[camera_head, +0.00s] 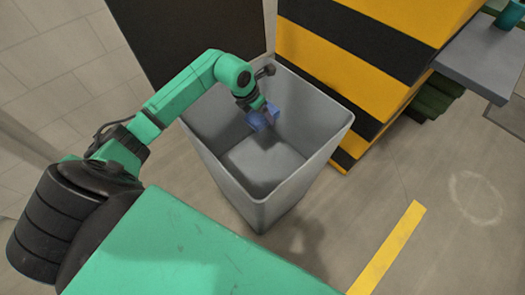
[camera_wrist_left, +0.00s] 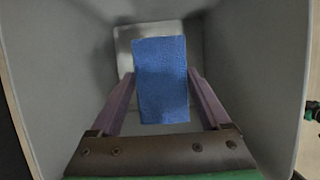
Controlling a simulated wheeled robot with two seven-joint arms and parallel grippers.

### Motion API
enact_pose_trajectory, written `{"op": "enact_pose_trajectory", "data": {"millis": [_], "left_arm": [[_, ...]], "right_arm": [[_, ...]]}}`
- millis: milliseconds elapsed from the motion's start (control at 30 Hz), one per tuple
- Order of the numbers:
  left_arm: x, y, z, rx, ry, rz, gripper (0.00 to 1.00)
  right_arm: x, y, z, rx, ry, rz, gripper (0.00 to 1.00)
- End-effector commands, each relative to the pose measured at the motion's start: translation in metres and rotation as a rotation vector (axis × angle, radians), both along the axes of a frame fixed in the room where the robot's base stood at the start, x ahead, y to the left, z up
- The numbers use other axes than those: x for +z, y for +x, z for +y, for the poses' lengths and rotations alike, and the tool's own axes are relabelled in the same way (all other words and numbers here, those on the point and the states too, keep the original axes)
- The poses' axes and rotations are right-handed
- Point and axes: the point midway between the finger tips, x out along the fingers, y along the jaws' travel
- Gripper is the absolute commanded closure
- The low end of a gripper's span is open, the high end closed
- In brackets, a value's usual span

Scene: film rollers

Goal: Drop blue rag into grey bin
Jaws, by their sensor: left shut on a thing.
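The grey bin (camera_head: 258,196) stands on the floor, open at the top, in the middle of the head view. In the left wrist view the rag (camera_wrist_left: 161,80) sits between the two purple fingers (camera_wrist_left: 160,95). The bin's inner walls (camera_wrist_left: 245,50) surround it there, and its floor shows behind the rag. My right gripper is not in view.
A yellow and black striped block (camera_head: 350,60) stands right behind the bin. A dark panel (camera_head: 185,35) is behind it on the left. A grey shelf (camera_head: 485,60) with a teal item (camera_head: 510,14) is at the upper right. Floor with a yellow line (camera_head: 388,245) is clear at the right.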

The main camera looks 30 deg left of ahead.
Motion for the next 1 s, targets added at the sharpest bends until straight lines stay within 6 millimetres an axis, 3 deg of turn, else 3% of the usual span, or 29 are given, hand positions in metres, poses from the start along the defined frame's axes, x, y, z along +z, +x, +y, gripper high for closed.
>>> {"op": "enact_pose_trajectory", "data": {"millis": [33,67,100,333,433,800,1000], "left_arm": [[0.0,0.0,0.0,0.0,0.0,0.0,0.16],[0.001,0.0,0.0,0.0,0.0,0.0,0.04],[0.001,0.0,0.0,0.0,0.0,0.0,0.0],[0.002,0.0,0.0,0.0,0.0,0.0,0.0],[0.012,-0.003,0.002,-0.001,0.002,-0.004,0.0],[0.105,-0.04,0.015,0.0,0.004,-0.004,0.0],[0.133,-0.051,0.018,0.001,0.002,-0.001,0.0]], "right_arm": [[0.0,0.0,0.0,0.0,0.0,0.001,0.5],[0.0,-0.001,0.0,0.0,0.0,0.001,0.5],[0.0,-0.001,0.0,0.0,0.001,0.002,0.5],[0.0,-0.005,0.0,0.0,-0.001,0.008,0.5],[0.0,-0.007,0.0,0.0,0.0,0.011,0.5],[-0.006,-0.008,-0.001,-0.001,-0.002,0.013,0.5],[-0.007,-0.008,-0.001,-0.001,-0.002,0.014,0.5]]}}
